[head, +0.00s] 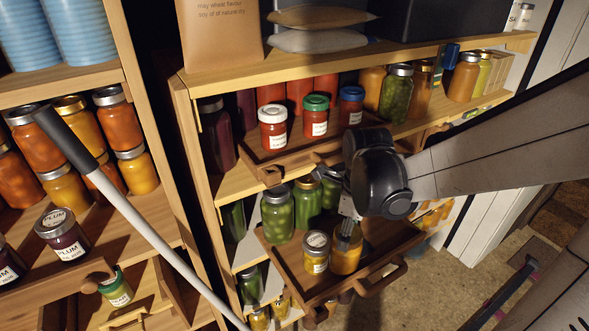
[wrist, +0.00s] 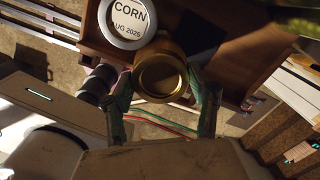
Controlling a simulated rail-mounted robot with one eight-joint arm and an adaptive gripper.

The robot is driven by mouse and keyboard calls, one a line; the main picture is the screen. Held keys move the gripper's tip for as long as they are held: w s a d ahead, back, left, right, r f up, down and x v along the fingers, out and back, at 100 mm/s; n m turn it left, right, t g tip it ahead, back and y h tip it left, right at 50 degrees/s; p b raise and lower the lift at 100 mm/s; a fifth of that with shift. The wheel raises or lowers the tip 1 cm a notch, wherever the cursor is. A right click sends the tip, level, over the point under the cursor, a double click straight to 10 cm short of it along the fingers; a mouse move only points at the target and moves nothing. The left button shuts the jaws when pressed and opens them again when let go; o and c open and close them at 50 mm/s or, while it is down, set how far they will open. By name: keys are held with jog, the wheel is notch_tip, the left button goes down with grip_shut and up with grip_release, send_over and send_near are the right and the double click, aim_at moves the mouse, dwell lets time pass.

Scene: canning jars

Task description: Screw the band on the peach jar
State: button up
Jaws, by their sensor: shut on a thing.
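The peach jar (head: 346,260), with yellow-orange contents, stands in the front of the wooden tray in the head view. Its top is largely hidden by my gripper (head: 348,229), which reaches down from above. In the wrist view a gold band (wrist: 161,76) is seen from above between the two green-padded fingers of my gripper (wrist: 165,92). My gripper is shut on the band at the jar's top. How far the band is threaded cannot be seen.
A corn jar (head: 316,252) with a silver lid stands close on the left of the peach jar; its lid also shows in the wrist view (wrist: 124,18). Green jars (head: 277,213) stand behind.

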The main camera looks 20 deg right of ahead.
jog(key=m, duration=0.4)
jog(key=shift+b, duration=0.35)
jog(key=shift+m, duration=0.3)
jog(key=m, duration=0.4)
jog(key=shift+m, duration=0.3)
jog(key=o, duration=1.4)
jog(key=shift+c, duration=0.2)
